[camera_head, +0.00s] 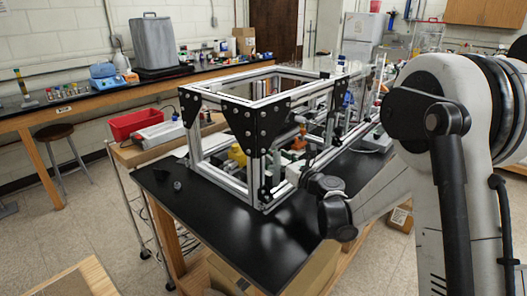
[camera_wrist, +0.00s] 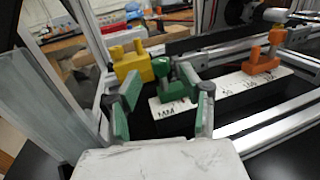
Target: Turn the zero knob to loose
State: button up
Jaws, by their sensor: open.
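In the wrist view my gripper (camera_wrist: 162,108) is open, its two green-padded fingers spread apart. A green knob-like part (camera_wrist: 180,82) stands beyond and between the fingertips, apart from them as far as I can tell. It is by a white labelled strip (camera_wrist: 225,88) whose lettering is too small to read fully. A yellow part with upright posts (camera_wrist: 132,66) stands left of it, and an orange part (camera_wrist: 261,62) stands on the strip to the right. I cannot tell from the labels which one is the zero knob. In the head view the yellow part (camera_head: 237,155) shows inside the frame.
Aluminium extrusion bars with black corner plates (camera_head: 256,124) form a frame around the parts. A bar (camera_wrist: 50,95) stands close at left in the wrist view. The black tabletop (camera_head: 235,225) is clear in front. A red bin (camera_head: 134,124) is on a cart behind.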

aim_at(269, 151)
jog(key=x, duration=0.6)
jog(key=shift+w+a, duration=0.25)
grip_shut()
